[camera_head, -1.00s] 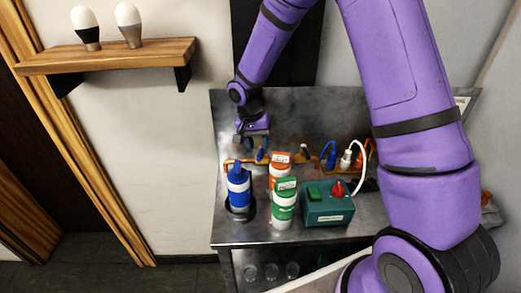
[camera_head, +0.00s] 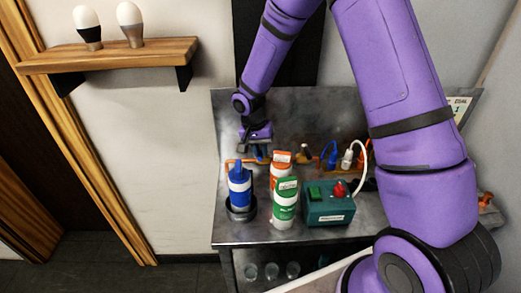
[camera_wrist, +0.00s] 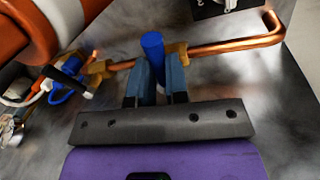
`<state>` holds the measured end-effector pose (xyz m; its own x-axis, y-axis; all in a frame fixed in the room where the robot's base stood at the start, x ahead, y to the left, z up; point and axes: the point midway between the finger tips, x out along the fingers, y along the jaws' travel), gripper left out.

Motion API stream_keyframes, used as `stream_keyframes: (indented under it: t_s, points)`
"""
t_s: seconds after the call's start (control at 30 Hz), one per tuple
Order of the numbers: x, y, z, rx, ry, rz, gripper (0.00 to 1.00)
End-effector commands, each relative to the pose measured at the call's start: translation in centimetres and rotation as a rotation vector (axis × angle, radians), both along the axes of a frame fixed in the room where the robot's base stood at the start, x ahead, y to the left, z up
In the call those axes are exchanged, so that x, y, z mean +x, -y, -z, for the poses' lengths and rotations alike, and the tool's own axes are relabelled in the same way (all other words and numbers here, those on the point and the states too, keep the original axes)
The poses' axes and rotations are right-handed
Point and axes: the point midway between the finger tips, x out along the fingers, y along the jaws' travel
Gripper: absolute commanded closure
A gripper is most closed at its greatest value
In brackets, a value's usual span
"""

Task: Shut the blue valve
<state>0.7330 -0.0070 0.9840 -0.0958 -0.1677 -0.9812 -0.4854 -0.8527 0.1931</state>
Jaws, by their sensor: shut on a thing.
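The blue valve's handle (camera_wrist: 152,44) is a short blue bar on a copper pipe with brass fittings. In the wrist view it stands between my two blue-grey fingers, pointing roughly across the pipe. My gripper (camera_wrist: 159,72) is shut on this handle. In the head view my gripper (camera_head: 258,148) is down at the pipe at the back of the metal bench, and it mostly hides the valve. The lower end of the handle and the valve body are partly hidden by the fingers in the wrist view.
Blue (camera_head: 239,190), orange (camera_head: 281,163) and green-white (camera_head: 285,205) bottles stand in front of the pipe. A teal box (camera_head: 328,207) with a red knob is to their right. Blue, white and orange cables rise behind it. A wooden shelf (camera_head: 110,55) holds two bulbs.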

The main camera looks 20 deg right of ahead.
Motion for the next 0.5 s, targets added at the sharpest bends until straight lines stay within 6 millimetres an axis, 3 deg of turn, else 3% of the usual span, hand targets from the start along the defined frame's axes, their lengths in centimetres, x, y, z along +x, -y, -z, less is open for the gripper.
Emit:
stream_keyframes:
  t_s: [0.3,0.5]
  points:
    - [-0.33,0.60,-0.05,-0.001,0.001,-0.204,1.00]
    - [-0.40,0.70,-0.04,0.000,0.001,-0.251,1.00]
